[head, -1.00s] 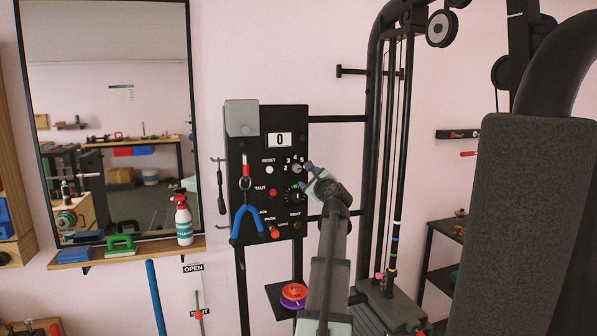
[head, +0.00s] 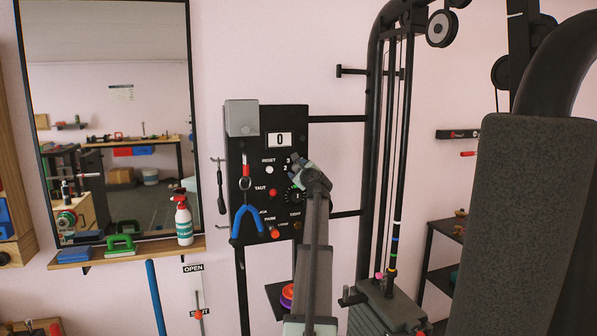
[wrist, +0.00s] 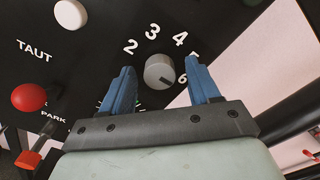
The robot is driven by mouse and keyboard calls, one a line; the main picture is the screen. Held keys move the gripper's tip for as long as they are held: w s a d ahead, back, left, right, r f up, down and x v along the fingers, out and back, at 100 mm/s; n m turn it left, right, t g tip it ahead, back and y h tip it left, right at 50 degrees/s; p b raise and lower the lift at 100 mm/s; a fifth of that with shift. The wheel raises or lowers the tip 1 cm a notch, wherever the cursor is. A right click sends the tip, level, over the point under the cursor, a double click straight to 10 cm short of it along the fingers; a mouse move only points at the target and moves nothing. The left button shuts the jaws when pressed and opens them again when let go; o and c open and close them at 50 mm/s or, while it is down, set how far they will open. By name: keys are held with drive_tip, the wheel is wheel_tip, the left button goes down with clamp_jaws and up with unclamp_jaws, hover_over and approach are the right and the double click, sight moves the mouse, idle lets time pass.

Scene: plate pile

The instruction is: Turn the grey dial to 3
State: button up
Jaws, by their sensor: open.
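The grey dial (wrist: 159,72) is a round knob on the black panel, with white numbers from 2 to 6 around it in the wrist view. A dark mark on its face points to the lower right, toward the 6. My gripper (wrist: 162,67) is open, with one blue finger on each side of the dial in the picture. Whether the fingers touch it cannot be told. In the head view my gripper (head: 297,163) is in front of the panel and hides the dial and some of its numbers.
The panel (head: 262,150) also has a display reading 0 (head: 280,139), a white button (wrist: 70,14), a red knob (wrist: 29,97) marked TAUT and a black dial (head: 294,196) below. Gym cables and a frame stand on the right.

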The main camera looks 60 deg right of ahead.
drive_tip(key=c, duration=1)
drive_tip(key=shift+c, duration=0.2)
drive_tip(key=shift+n, duration=13.3)
